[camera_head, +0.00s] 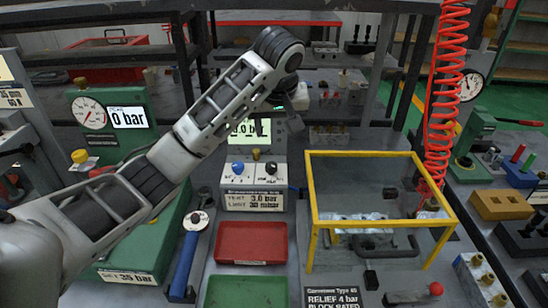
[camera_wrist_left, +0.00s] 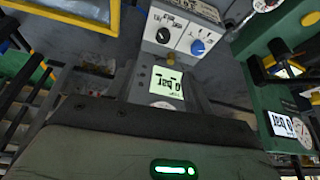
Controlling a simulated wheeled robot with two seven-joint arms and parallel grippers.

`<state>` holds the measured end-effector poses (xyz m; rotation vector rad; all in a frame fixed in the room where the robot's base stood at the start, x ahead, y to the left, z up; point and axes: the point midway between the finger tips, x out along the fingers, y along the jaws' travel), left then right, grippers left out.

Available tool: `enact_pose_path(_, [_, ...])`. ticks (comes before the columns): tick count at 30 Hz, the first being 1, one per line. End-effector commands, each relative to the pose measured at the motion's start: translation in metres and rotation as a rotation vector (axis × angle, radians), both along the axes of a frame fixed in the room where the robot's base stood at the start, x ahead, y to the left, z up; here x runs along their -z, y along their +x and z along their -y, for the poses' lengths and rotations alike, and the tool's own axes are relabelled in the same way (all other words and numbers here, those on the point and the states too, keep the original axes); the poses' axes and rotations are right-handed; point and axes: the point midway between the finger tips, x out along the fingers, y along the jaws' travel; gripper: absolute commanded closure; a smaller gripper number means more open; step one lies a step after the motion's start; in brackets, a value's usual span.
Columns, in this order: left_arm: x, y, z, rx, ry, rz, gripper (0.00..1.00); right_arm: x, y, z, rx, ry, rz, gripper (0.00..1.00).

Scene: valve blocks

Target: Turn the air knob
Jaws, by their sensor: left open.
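A grey control box (camera_head: 253,183) stands at the middle of the bench, with a blue knob (camera_head: 238,167) on its left and a black knob (camera_head: 270,168) on its right. Their small labels are too blurred to tell which is the air knob. In the left wrist view the blue knob (camera_wrist_left: 198,47) and black knob (camera_wrist_left: 163,35) appear upside down near the top. My left gripper (camera_head: 288,95) is above and behind the box, apart from both knobs, and looks empty. My forearm partly covers the lit display (camera_head: 250,132). My right gripper is out of view.
A yellow-edged clear box (camera_head: 380,165) stands to the right of the knobs, with a red coiled hose (camera_head: 440,90) beyond. Red (camera_head: 252,244) and green (camera_head: 245,290) trays lie in front. A green gauge stand (camera_head: 110,130) and a blue-handled tool (camera_head: 186,260) are at left.

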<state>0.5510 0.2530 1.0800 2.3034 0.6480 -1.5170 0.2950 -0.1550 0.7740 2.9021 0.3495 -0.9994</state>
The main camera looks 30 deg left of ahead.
Motion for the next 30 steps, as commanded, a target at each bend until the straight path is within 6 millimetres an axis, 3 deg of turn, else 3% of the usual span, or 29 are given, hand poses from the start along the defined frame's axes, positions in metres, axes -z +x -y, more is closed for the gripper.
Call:
enact_pose_path(7, [0.046, 0.01, -0.011, -0.01, 0.001, -0.019, 0.48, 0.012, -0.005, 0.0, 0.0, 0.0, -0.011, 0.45])
enact_pose_path(18, [0.112, 0.035, -0.027, -0.01, 0.002, -0.018, 0.48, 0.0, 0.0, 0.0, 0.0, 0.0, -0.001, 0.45])
enact_pose_path(24, [0.133, 0.042, -0.031, -0.009, 0.001, -0.016, 0.48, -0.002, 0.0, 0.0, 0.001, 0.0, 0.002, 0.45])
enact_pose_path(30, [0.138, 0.044, -0.032, -0.008, 0.001, -0.013, 0.48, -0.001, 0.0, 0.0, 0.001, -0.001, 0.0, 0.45])
